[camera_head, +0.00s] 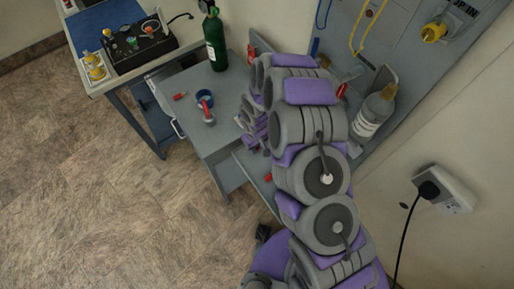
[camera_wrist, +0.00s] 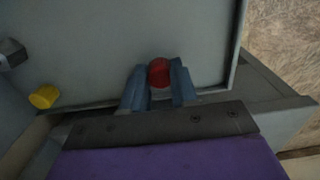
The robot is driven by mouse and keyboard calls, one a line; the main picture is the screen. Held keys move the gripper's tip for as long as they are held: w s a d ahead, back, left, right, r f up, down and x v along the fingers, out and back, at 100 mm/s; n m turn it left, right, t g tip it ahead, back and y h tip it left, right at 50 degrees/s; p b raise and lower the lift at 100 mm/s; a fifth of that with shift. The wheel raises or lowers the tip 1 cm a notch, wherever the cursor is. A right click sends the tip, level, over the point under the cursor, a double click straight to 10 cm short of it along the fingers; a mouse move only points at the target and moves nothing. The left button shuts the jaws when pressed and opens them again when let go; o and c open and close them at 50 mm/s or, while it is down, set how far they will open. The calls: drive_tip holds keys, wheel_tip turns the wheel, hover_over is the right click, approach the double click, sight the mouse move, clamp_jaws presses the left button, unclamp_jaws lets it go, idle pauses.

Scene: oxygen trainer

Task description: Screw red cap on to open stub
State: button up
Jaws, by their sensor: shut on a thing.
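In the wrist view, my gripper (camera_wrist: 160,88) is shut on the red cap (camera_wrist: 159,72), a small round red piece between its two blue-grey fingers. A pale part shows just below the red between the fingers; I cannot tell what it is. A grey panel lies behind the cap. In the head view, my purple and grey arm reaches up to the grey bench and hides my gripper and the cap. I cannot make out the open stub for certain in either view.
On the grey cart (camera_head: 222,85) stand a green bottle (camera_head: 215,42) and a blue ring-shaped item (camera_head: 205,98) beside a red-handled tool (camera_head: 207,112). A grey bottle (camera_head: 373,113) stands right of my arm. A yellow cylinder (camera_wrist: 44,96) is left of my gripper. Open floor lies left.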

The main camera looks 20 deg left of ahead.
drive_tip(key=shift+a, duration=0.25)
drive_tip(key=shift+c, duration=0.6)
drive_tip(key=shift+a+r, duration=0.15)
drive_tip(key=shift+r, duration=0.1)
drive_tip(key=shift+d+r+p, duration=0.15)
drive_tip(key=shift+r+p, duration=0.1)
drive_tip(key=shift+r, duration=0.6)
drive_tip(key=shift+d+r+p, duration=0.1)
drive_tip(key=shift+r+p, duration=0.15)
drive_tip(key=shift+r, duration=0.6)
drive_tip(key=shift+f, duration=0.1)
